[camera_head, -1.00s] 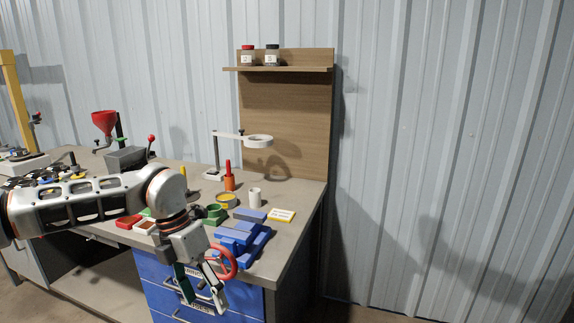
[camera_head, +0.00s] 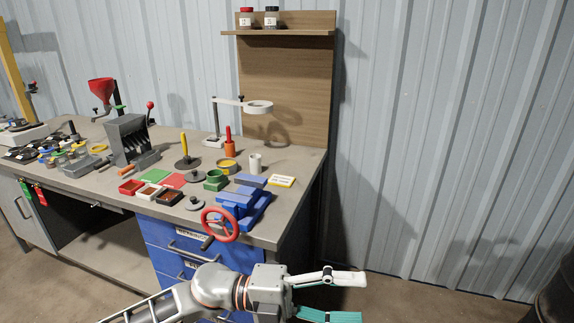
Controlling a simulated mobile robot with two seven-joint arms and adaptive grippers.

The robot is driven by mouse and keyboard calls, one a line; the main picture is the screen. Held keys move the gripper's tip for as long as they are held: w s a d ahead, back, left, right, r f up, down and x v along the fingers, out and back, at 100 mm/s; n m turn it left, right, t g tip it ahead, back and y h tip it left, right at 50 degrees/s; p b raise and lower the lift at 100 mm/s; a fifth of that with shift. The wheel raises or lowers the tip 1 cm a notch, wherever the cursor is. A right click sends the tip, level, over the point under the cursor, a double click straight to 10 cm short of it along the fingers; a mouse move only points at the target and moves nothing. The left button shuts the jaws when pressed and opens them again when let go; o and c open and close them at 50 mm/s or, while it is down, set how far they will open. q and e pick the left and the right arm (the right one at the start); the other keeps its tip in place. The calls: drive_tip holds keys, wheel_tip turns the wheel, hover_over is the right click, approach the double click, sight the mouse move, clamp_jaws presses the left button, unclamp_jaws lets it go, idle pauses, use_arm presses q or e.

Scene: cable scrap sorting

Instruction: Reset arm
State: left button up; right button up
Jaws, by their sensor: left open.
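My left gripper (camera_head: 338,297) is at the bottom of the head view, in front of and below the workbench's front right corner. Its two fingers point right and stand apart, one pale and one green, with nothing between them. My left arm comes in from the bottom left. The gripper is apart from the bench and its things. My right gripper does not show.
The workbench (camera_head: 292,216) holds a blue vise (camera_head: 243,203) with a red handwheel (camera_head: 220,225), small red trays (camera_head: 131,187), a grey machine (camera_head: 128,135) and a ring stand (camera_head: 258,107). Blue drawers (camera_head: 160,233) lie below. Floor right of the bench is clear up to a dark drum (camera_head: 556,296).

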use_arm(q)
drive_tip(key=w+a+f+n+t+y, duration=0.35)
drive_tip(key=a+f+n+t, duration=0.2)
drive_tip(key=n+t, duration=0.5)
drive_tip(key=w+a+f+n+t+y, duration=0.3)
drive_tip(key=w+a+f+n+t, duration=0.35)
drive_tip(key=n, duration=0.65)
drive_tip(key=s+a+f+n+g+y, duration=0.1)
drive_tip(key=s+a+f+n+y, duration=0.3)
drive_tip(key=s+a+f, duration=0.4)
drive_tip(key=s+a+f+n+g+y, duration=0.2)
drive_tip(key=s+a+f+n+y, duration=0.3)
drive_tip(key=s+a+f, duration=0.4)
wheel_tip(320, 180, down, 6)
drive_tip(key=shift+a+f, duration=0.1)
drive_tip(key=shift+a, duration=0.8)
